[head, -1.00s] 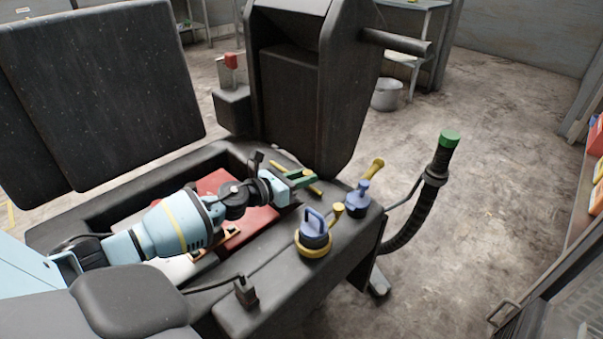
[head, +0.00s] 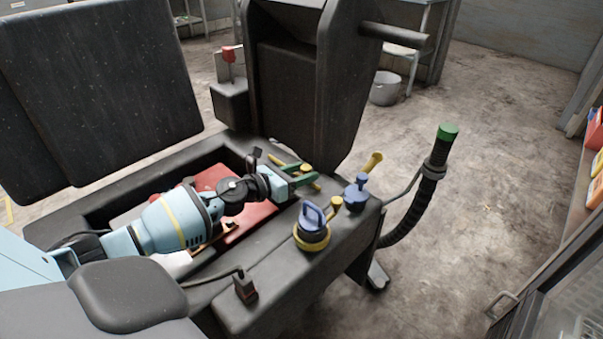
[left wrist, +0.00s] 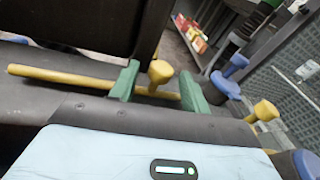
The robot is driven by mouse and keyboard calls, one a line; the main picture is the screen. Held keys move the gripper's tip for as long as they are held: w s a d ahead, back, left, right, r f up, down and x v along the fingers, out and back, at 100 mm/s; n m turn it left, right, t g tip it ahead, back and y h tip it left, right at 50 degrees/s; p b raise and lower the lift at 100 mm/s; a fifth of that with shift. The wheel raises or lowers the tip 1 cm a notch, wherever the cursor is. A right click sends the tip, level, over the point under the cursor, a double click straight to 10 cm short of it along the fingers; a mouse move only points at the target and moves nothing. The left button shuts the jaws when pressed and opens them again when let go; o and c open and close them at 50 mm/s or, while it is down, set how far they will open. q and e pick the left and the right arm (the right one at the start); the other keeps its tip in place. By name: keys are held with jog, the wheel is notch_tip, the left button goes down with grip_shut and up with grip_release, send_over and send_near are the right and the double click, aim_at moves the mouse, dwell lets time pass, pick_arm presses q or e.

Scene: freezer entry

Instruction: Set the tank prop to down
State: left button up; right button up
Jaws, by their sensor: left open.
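A thin yellow rod with a round knob, which looks like the tank prop (left wrist: 60,77), lies along the dark edge of the machine body. In the left wrist view its knob (left wrist: 160,72) stands between the two green fingers of my left gripper (left wrist: 160,86). The fingers are open, one on each side of the knob, with gaps visible; I cannot tell whether they touch the rod. In the head view my left gripper (head: 297,175) is at the far right corner of the open bay and hides part of the rod. My right gripper is not in view.
Blue-handled caps with yellow parts (head: 312,230) (head: 356,194) stand right of the gripper. A dark upright housing (head: 300,95) rises behind it. A black hose with a green end (head: 433,175) stands at the right. A red panel (head: 250,215) lies in the bay. A bucket (head: 385,89) stands on the floor.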

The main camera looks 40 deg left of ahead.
pick_arm(q)
jog(key=shift+v, duration=3.85)
